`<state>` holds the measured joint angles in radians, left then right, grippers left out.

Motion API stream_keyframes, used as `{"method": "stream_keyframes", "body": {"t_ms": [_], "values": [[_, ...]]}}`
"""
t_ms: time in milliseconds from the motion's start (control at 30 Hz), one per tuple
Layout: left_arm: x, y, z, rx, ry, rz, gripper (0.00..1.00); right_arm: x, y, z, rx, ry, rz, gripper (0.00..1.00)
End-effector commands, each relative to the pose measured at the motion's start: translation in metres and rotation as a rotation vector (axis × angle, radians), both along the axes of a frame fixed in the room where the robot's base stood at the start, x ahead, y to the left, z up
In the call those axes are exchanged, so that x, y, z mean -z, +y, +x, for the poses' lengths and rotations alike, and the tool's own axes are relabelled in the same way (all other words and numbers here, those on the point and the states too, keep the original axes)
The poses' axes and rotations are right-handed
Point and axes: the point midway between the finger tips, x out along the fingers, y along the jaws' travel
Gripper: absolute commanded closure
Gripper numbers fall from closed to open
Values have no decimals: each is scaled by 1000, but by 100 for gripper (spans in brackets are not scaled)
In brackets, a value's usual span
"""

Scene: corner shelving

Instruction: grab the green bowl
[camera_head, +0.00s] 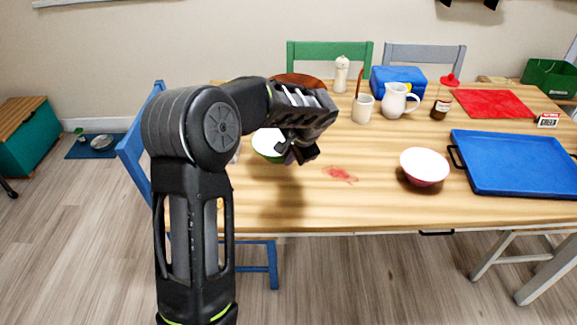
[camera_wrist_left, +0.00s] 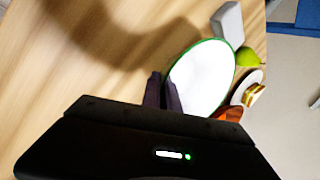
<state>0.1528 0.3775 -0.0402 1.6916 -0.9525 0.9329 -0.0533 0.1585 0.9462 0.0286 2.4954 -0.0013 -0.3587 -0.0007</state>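The green bowl (camera_head: 268,145) is white inside with a green rim. It is at the left part of the wooden table, partly hidden behind my left gripper (camera_head: 297,154). In the left wrist view the bowl (camera_wrist_left: 205,80) shows its open top. My left gripper's two dark fingers (camera_wrist_left: 163,90) are close together there, one at each side of the bowl's near rim. They look shut on the rim, though the contact itself is hard to see. The bowl seems to be at table height. My right gripper is not in view.
A pink bowl (camera_head: 424,167) and a blue tray (camera_head: 515,165) are on the right. A white mug (camera_head: 363,108), white pitcher (camera_head: 396,101) and sauce bottle (camera_head: 441,104) stand behind. In the wrist view, a green fruit (camera_wrist_left: 246,56) and grey block (camera_wrist_left: 229,23) are close beyond the bowl.

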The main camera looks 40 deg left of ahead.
Motion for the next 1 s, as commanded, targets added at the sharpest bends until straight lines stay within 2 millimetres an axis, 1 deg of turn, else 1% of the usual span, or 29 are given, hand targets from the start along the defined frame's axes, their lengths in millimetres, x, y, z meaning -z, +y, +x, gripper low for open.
{"method": "stream_keyframes", "body": {"t_ms": [33,100,200,300,433,1000], "values": [[-13,0,1,2,-7,2,100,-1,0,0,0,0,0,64],[-26,0,1,1,-6,1,100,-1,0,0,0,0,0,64],[-42,0,1,1,-6,1,100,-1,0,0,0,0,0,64],[-51,0,1,1,-3,1,100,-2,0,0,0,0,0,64],[-54,0,1,2,-2,0,100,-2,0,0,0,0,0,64],[-54,0,1,2,-3,1,100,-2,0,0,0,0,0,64]]}}
